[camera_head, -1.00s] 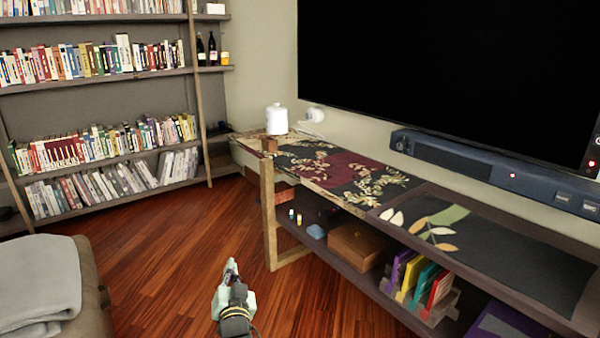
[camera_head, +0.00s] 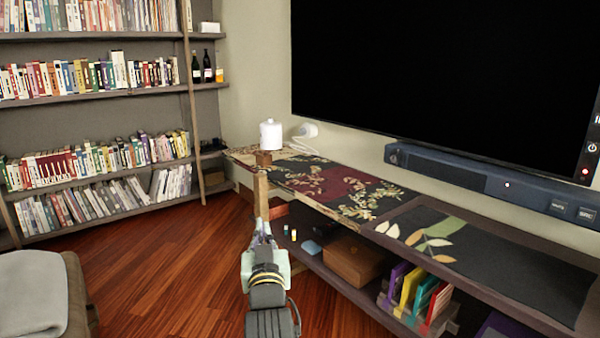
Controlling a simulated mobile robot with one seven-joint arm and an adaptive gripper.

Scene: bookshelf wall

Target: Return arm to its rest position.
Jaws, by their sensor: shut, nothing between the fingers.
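My gripper (camera_head: 262,228) is low in the middle of the head view, in front of the wooden end leg of the TV console (camera_head: 411,214). Its fingers point away from me and are together, with nothing seen between them. The wrist and part of my arm show below it, at the bottom edge. The gripper overlaps the console leg in the picture; I cannot tell how far apart they are.
A white canister (camera_head: 271,135) stands on the console's far end. The lower shelf holds a wooden box (camera_head: 354,259) and colourful books (camera_head: 418,294). A bookshelf (camera_head: 118,98) fills the back left. A sofa with a grey blanket (camera_head: 32,290) is at left. Wooden floor (camera_head: 165,275) lies clear between.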

